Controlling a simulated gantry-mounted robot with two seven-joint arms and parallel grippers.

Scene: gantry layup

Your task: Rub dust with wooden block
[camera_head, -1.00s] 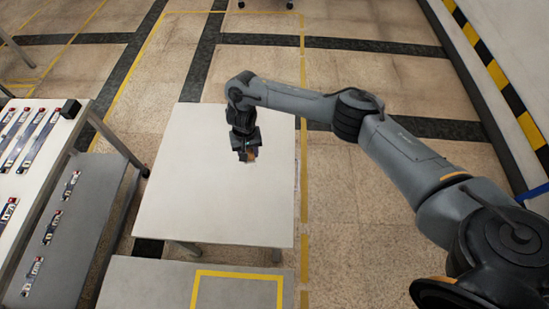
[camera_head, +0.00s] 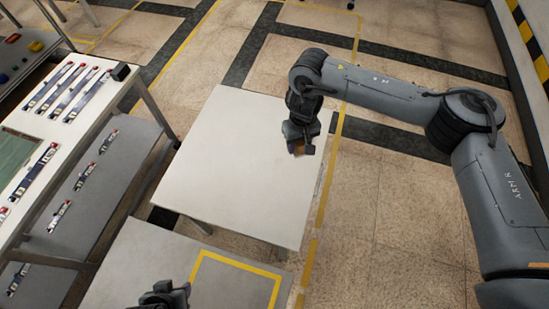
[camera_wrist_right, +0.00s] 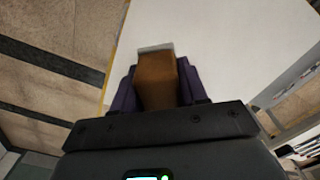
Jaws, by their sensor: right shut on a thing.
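My right gripper (camera_head: 299,148) is shut on a brown wooden block (camera_wrist_right: 156,80) over the right side of a white table (camera_head: 230,170). In the right wrist view the block stands between purple-dark fingers (camera_wrist_right: 156,90), with a pale grey layer at its far end. In the head view only a small brown patch of the block shows. I cannot tell whether the block touches the tabletop. No dust can be made out on the white surface. My left gripper (camera_head: 166,296) shows partly at the bottom edge; its jaw state is unclear.
A grey table with a yellow taped outline (camera_head: 238,262) is in front. A workbench (camera_head: 62,100) at left holds several dark strips and a small black box (camera_head: 121,71), with a lower shelf. Most of the white tabletop is clear.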

